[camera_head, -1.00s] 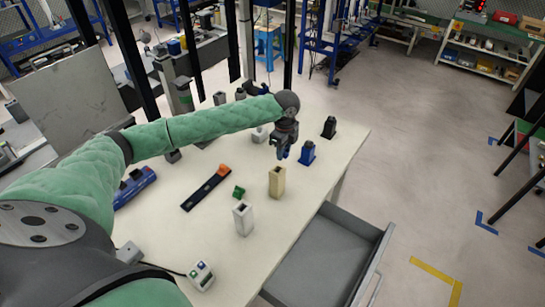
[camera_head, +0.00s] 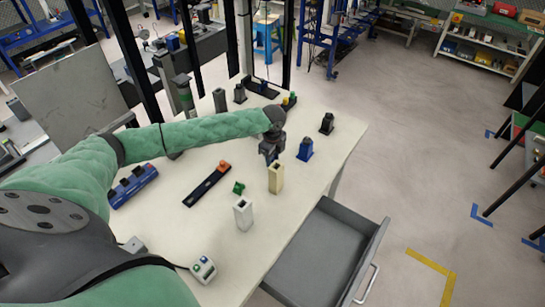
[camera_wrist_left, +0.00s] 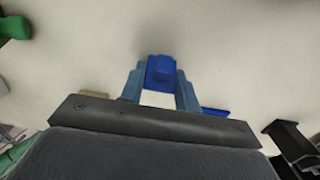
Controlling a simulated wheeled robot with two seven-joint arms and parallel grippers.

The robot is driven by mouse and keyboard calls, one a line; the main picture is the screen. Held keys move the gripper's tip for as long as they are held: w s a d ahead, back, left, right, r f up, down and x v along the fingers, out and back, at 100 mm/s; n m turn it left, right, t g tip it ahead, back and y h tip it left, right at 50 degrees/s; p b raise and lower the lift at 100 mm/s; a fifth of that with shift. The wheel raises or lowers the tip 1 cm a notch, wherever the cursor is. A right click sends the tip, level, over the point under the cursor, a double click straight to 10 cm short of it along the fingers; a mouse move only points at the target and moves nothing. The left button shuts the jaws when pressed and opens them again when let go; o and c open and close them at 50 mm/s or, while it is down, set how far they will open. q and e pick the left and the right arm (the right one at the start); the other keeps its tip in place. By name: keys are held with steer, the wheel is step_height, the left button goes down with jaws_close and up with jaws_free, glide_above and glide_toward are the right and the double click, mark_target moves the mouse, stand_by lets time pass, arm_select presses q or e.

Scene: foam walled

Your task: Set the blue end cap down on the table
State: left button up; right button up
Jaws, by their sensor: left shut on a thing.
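My left gripper (camera_head: 269,160) is over the table (camera_head: 225,258), just left of the blue post and behind the beige post. In the left wrist view it is shut on the blue end cap (camera_wrist_left: 160,72), which sits between the two fingertips. In the head view the cap is mostly hidden by the gripper. I cannot tell whether the cap touches the table. My right gripper is not in view.
A blue post (camera_head: 305,149), a beige post (camera_head: 276,178), a white post (camera_head: 243,213) and a black post (camera_head: 327,123) stand nearby. A green piece (camera_head: 239,188) and a dark rail (camera_head: 206,186) lie left. An open drawer (camera_head: 320,255) is at the front right.

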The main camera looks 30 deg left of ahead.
mark_target(273, 157)
arm_select(q)
steer(key=shift+f, duration=0.1)
steer(key=o, duration=1)
steer(key=shift+c, duration=0.2)
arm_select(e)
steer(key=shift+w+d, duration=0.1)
arm_select(q)
steer(key=shift+r, duration=0.55)
step_height(273, 157, up, 11)
steer(key=b, duration=0.3)
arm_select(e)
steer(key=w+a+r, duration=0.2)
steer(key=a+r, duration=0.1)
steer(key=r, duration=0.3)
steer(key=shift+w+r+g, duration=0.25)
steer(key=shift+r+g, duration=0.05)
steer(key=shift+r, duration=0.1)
arm_select(q)
steer(key=shift+r, duration=0.15)
